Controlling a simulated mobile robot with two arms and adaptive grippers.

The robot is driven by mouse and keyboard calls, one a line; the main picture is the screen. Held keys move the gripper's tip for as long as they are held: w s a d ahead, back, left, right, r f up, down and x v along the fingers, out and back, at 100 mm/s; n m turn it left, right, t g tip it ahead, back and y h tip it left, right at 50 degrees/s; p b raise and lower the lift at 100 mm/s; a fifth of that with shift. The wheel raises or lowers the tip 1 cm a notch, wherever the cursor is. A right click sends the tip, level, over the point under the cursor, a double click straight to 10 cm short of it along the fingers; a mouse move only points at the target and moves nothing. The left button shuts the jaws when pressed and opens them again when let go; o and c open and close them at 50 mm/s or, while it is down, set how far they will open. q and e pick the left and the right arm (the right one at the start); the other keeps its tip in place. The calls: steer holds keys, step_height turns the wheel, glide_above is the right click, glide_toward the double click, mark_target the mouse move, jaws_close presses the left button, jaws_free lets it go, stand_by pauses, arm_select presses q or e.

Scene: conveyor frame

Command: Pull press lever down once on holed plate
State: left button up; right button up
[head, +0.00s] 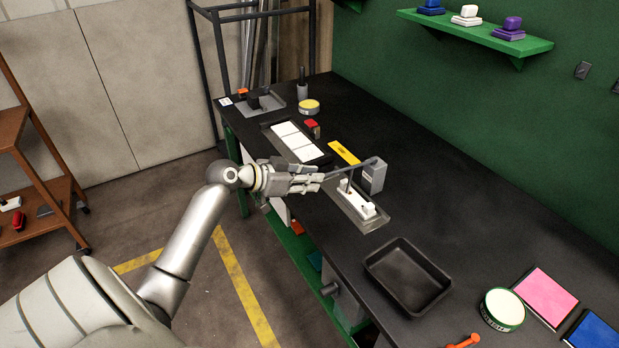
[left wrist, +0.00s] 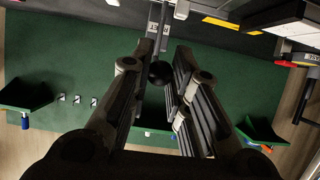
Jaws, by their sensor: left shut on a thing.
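The press (head: 373,177) is a grey upright block on a grey base (head: 372,226) on the black bench, in the head view. The white holed plate (head: 352,196) lies on the base below it. The press lever (head: 352,168) is a thin rod reaching left from the press head. My left gripper (head: 316,180) is at its outer end. In the left wrist view its fingers (left wrist: 160,66) stand either side of a round black knob (left wrist: 160,74), and it is shut on this lever knob. The fingers hide the knob in the head view. My right gripper is not in view.
A black tray (head: 408,277) stands in front of the press, and a yellow block (head: 344,152) lies behind it. White plates (head: 297,141) in a dark holder and a red block (head: 312,125) are farther back. A round green tin (head: 502,309) stands at lower right.

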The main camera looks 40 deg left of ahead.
arm_select(q)
steer(key=r+p, duration=0.1)
steer(key=r, duration=0.1)
steer(key=w+r+p, duration=0.1)
steer(key=r+p, duration=0.1)
steer(key=r, duration=0.1)
steer(key=w+r+p, duration=0.1)
steer(key=r+p, duration=0.1)
steer(key=shift+d+r, duration=0.3)
steer(key=shift+d, duration=0.05)
steer(key=shift+w+r+p, duration=0.15)
steer(key=shift+p, duration=0.2)
steer(key=shift+d, duration=0.1)
steer(key=w+r+p, duration=0.2)
steer(key=r, duration=0.1)
steer(key=w+d+r+p, duration=0.1)
steer(key=shift+r, duration=0.2)
steer(key=shift+w+d+r, duration=0.2)
steer(key=shift+w+r, duration=0.1)
steer(key=shift+w, duration=0.05)
steer(key=o, duration=0.9)
steer(key=shift+s, duration=0.1)
